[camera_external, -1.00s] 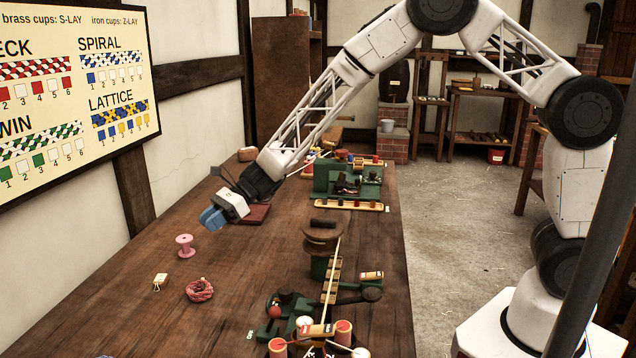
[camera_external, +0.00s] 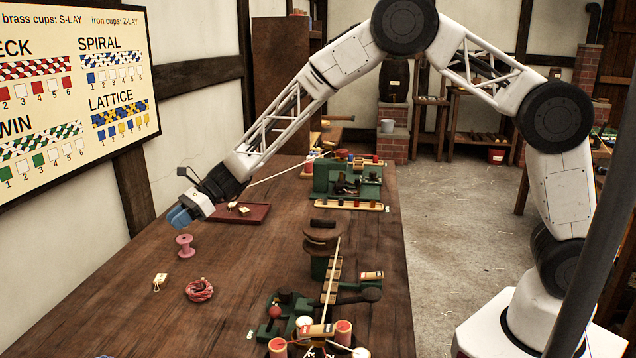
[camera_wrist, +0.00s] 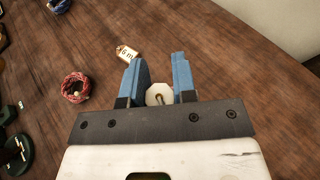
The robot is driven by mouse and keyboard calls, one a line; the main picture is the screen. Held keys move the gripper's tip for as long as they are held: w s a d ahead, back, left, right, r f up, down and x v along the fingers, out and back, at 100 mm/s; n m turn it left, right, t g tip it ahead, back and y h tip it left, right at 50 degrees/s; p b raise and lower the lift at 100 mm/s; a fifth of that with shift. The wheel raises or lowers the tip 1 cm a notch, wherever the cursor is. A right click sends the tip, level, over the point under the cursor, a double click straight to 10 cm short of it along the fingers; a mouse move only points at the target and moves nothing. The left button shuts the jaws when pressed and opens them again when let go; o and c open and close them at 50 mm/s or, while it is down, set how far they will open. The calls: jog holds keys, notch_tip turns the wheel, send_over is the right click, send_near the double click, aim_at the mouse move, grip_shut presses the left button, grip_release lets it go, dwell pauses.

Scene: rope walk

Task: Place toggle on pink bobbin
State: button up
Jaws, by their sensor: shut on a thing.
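The pink bobbin (camera_external: 185,246) stands upright on the bench in the external view. My gripper (camera_external: 180,217) is just above it and slightly left in that picture, apart from it. In the wrist view my gripper's blue fingers (camera_wrist: 160,84) are closed on a small pale, many-sided piece with a dark centre, which I take to be the toggle (camera_wrist: 153,91). The fingers hide the toggle in the external view. I cannot make out the bobbin in the wrist view.
A red rope coil (camera_external: 199,290) and a cream tagged piece (camera_external: 160,282) lie nearer the camera. A dark red tray (camera_external: 254,214) with small cream pieces is behind my gripper. Green rope-making machines (camera_external: 318,262) line the right side. The bench's left front is clear.

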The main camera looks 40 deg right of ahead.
aim_at(179, 240)
jog(key=shift+w+a, duration=0.3)
jog(key=shift+f, duration=1.8)
jog(key=o, duration=0.9)
jog(key=shift+f, duration=0.15)
jog(key=shift+r, duration=0.2)
jog(key=v, duration=1.2)
